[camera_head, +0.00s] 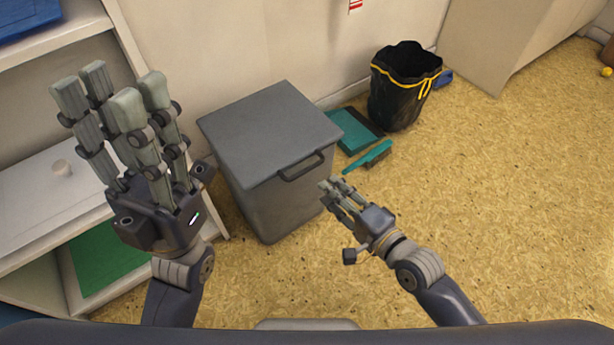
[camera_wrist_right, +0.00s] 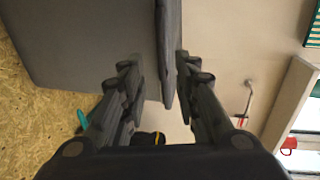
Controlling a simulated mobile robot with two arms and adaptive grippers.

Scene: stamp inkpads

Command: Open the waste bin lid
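The waste bin (camera_head: 277,208) is a dark grey box standing on the floor against the wall. Its flat lid (camera_head: 265,128) is down, and a dark handle (camera_head: 301,167) sticks out from the lid's front right edge. My right gripper (camera_head: 334,192) is just right of and below the handle, at the bin's front right side. In the right wrist view the bin body (camera_wrist_right: 85,45) fills the upper left, and the lid edge (camera_wrist_right: 166,50) runs between the spread fingers. Contact with the handle cannot be told. My left gripper (camera_head: 110,88) is open, empty and raised left of the bin.
A white shelf unit (camera_head: 40,205) stands on the left, close to my left arm. A black-lined bin (camera_head: 393,108), a teal dustpan (camera_head: 357,133) and a teal brush (camera_head: 370,156) are right of the waste bin. The floor (camera_head: 510,200) on the right is clear.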

